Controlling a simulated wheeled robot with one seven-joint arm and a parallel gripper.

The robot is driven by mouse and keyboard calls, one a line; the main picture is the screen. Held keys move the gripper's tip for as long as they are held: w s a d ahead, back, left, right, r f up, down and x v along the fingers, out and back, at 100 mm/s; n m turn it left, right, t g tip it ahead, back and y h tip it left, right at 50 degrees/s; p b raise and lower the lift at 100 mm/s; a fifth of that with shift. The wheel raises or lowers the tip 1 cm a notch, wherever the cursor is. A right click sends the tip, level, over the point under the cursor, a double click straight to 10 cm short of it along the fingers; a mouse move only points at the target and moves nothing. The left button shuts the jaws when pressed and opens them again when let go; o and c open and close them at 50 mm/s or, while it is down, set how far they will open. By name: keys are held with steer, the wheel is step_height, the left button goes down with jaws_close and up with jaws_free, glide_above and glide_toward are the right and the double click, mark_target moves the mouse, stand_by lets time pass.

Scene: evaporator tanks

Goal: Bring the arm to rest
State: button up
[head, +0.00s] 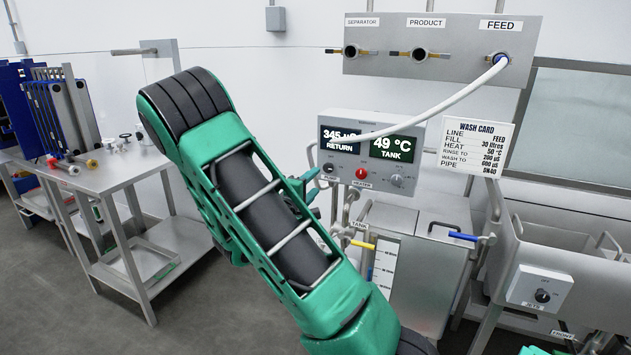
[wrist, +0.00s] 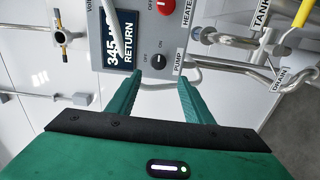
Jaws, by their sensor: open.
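My green arm (head: 265,205) crosses the middle of the head view, from the bottom right up to a dark rounded joint at the upper left. My gripper (wrist: 161,78) shows in the wrist view with its two green fingers apart and nothing between them. The fingers point toward the control box (head: 400,130), near its black pump knob (wrist: 159,60). I cannot tell whether they touch the box.
A steel tank (head: 425,265) with yellow (head: 362,244) and blue (head: 462,236) valve handles stands below the box. A white hose (head: 440,107) runs from the FEED port (head: 500,58) toward the arm. A steel trolley (head: 110,170) stands left. Grey floor (head: 215,310) is open at lower left.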

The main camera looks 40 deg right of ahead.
steer(key=shift+s+a, duration=0.25)
steer(key=shift+a, duration=0.3)
